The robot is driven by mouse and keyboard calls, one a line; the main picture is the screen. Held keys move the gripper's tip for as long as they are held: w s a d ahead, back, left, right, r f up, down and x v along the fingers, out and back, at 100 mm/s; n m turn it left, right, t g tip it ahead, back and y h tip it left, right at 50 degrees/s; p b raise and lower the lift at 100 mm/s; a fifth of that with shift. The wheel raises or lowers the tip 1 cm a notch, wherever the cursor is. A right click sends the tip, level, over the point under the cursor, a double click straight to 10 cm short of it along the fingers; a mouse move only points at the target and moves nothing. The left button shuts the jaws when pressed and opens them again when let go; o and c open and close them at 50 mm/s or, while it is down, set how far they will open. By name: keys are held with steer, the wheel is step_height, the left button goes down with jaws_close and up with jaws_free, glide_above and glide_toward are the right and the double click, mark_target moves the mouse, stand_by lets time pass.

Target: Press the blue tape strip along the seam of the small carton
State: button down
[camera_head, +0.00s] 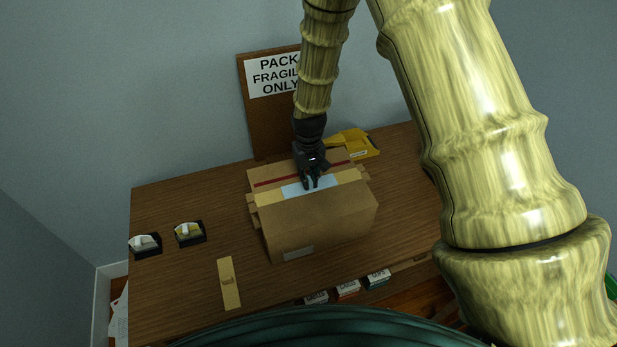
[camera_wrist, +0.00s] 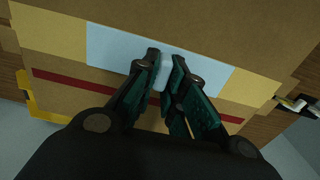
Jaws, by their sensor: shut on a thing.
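The brown carton (camera_head: 318,221) stands on the wooden table, with a pale yellow band (camera_head: 270,199) along its top and a dark red stripe behind it. A light blue tape strip (camera_head: 293,190) lies along the band in the middle of the top. It also shows in the wrist view (camera_wrist: 112,47), looking flat on the band. My gripper (camera_head: 312,186) points down at the middle of the strip. In the wrist view its fingertips (camera_wrist: 166,57) are close together over the strip, shut on it. The fingers hide part of the strip, and the exact contact is hard to see.
A yellow tool (camera_head: 350,143) lies behind the carton, near a board with a sign (camera_head: 273,75). Two dark tape holders (camera_head: 145,244) (camera_head: 189,232) and a tan strip (camera_head: 229,285) are at left. Table between the holders and carton is clear.

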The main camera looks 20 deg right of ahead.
stand_by(0.4)
steer(key=c, duration=1.4)
jaws_free()
steer(key=shift+f, duration=0.1)
